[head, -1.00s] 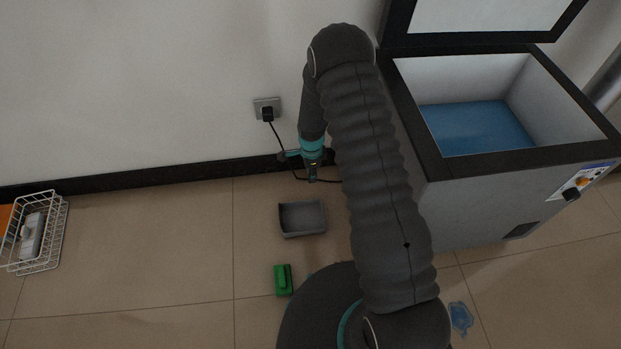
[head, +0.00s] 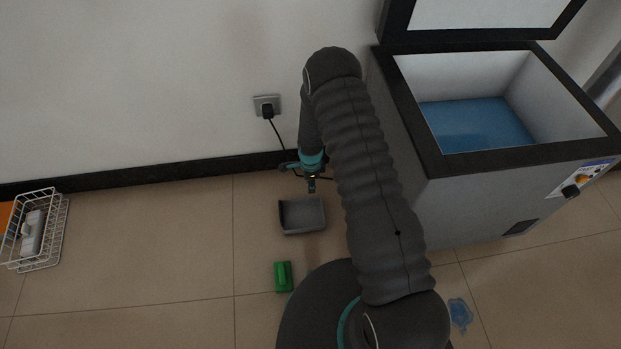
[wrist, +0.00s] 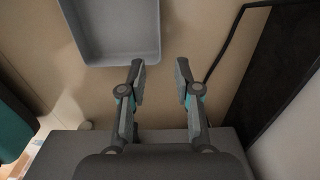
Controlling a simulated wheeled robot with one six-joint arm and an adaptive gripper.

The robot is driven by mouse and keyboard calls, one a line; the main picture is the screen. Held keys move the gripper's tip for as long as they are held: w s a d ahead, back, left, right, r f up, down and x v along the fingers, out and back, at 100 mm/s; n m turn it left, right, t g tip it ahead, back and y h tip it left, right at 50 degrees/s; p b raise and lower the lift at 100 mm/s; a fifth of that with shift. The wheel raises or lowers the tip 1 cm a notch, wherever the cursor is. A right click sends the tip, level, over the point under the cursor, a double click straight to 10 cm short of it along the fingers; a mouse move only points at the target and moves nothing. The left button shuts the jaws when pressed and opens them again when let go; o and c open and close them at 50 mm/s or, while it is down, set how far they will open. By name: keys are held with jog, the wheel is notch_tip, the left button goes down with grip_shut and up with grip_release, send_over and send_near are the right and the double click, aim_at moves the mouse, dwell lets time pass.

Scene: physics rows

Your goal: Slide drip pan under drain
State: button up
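The drip pan (head: 303,228) is a shallow grey tray on the tiled floor, left of the open chest freezer (head: 465,205). It also shows at the top of the wrist view (wrist: 124,58). My gripper (head: 311,187) hangs just behind the pan, near the wall. In the wrist view my gripper (wrist: 160,75) is open, with nothing between its fingers, and the pan is apart from the fingertips. Blue liquid or a blue floor shows inside the freezer. My arm hides part of the freezer's left side, and I cannot make out the drain.
A green block-like object (head: 284,277) lies in front of the pan. A white wire basket (head: 38,240) stands far left. A black cord runs from the wall socket (head: 267,106) down behind my gripper. A blue puddle (head: 460,315) lies at front right. The floor left of the pan is clear.

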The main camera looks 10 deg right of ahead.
aim_at(302, 212)
notch_tip(302, 212, down, 10)
jog(key=shift+r, duration=0.25)
dwell(0.3)
grip_shut()
